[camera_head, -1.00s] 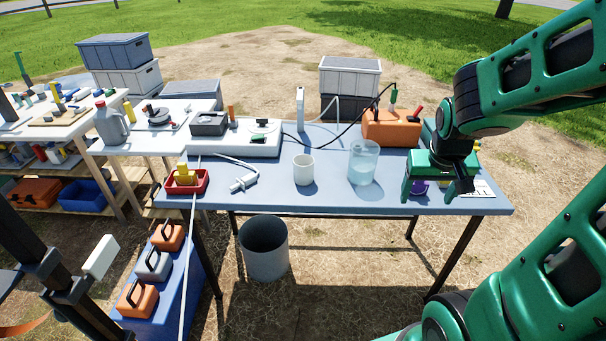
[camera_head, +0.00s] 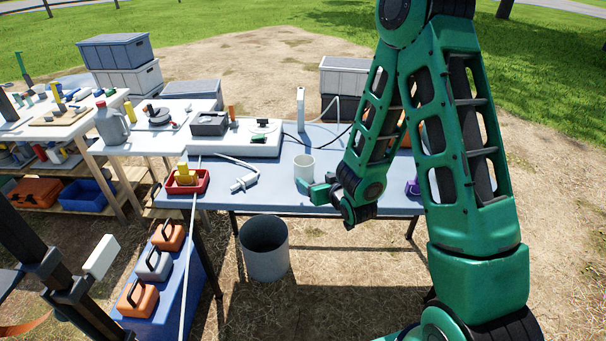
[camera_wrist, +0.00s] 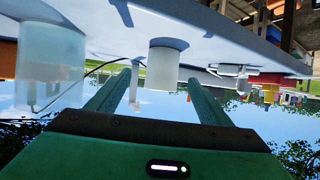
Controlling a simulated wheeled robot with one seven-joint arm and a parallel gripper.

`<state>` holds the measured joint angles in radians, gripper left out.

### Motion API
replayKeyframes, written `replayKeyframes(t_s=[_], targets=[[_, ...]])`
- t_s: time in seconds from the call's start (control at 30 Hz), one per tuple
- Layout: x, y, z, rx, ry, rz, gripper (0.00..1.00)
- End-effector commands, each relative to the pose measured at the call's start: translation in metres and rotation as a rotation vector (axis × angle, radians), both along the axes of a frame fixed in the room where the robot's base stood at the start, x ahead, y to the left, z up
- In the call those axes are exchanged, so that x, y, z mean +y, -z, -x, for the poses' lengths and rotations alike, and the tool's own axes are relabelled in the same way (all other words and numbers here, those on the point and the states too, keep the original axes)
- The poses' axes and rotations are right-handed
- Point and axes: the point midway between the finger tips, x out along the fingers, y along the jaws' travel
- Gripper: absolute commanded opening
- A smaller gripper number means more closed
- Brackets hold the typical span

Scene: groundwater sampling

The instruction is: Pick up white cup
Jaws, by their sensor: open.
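The white cup (camera_head: 303,164) stands upright on the blue-grey table, near the middle. In the wrist view, which is upside down, the cup (camera_wrist: 163,68) is ahead of my fingers and lined up between them. My gripper (camera_head: 313,188) is open, just in front of the cup on the near side of the table. In the wrist view my gripper (camera_wrist: 162,80) shows two spread green fingers with nothing held. I cannot tell whether the fingertips are beside the cup or still short of it.
A clear beaker (camera_wrist: 50,62) stands near the cup; my arm hides it in the head view. A red tray (camera_head: 201,182) and a white tool (camera_head: 243,182) lie left of the cup. A grey bin (camera_head: 264,250) stands on the ground below the table's front edge.

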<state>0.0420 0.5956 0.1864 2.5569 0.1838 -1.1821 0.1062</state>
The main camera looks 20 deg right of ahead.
Motion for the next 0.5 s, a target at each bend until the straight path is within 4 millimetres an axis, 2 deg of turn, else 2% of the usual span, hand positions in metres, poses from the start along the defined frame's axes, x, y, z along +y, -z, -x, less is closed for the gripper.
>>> replayKeyframes(t_s=[0.3,0.5], targets=[[0.006,0.016,-0.038,-0.011,-0.002,-0.005,0.73],[0.007,0.02,-0.052,-0.011,-0.002,-0.003,0.73]])
